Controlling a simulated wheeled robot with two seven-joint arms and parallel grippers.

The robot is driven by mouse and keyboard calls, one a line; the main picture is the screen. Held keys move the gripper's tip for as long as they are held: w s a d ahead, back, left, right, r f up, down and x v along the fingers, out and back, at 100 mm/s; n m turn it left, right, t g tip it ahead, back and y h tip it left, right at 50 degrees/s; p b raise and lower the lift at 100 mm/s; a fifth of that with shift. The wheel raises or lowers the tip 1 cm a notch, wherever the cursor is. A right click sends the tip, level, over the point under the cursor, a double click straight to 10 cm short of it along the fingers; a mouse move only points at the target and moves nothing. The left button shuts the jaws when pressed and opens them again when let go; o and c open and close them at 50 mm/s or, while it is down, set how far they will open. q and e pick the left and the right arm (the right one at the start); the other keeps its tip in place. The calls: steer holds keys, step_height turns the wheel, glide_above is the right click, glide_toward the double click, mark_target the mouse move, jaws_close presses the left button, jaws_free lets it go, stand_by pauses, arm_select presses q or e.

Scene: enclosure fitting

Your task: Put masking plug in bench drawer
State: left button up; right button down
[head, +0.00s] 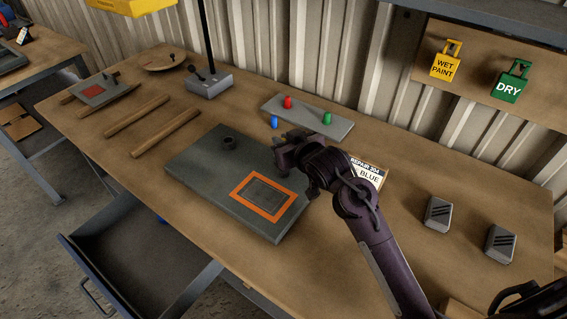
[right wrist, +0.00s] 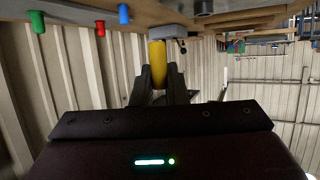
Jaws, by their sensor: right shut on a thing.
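My right gripper (head: 284,148) is above the bench behind the grey enclosure (head: 205,165). In the right wrist view, its fingers (right wrist: 158,90) are shut on a yellow cylinder (right wrist: 157,62), which looks like the masking plug. In the head view I cannot make the plug out; the gripper hides it. The bench drawer (head: 85,278) is pulled open below the bench's front edge, to the left of the gripper. The drawer's dark interior looks mostly empty. My left gripper is not in view.
A lamp base (head: 209,82), wooden bars (head: 165,133) and a label box (head: 369,172) are on the bench. Two grey blocks (head: 438,214) (head: 500,243) lie right. Space above the drawer is clear.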

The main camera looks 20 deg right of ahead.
step_height(320, 180, down, 4)
steer(key=shift+f, duration=0.2)
step_height(320, 180, down, 3)
steer(key=shift+p, duration=0.8)
steer(key=shift+f, duration=0.1)
steer(key=shift+f, duration=0.1)
steer(key=shift+f, duration=0.15)
steer(key=c, duration=1.4)
jaws_free()
steer(key=shift+c, duration=0.2)
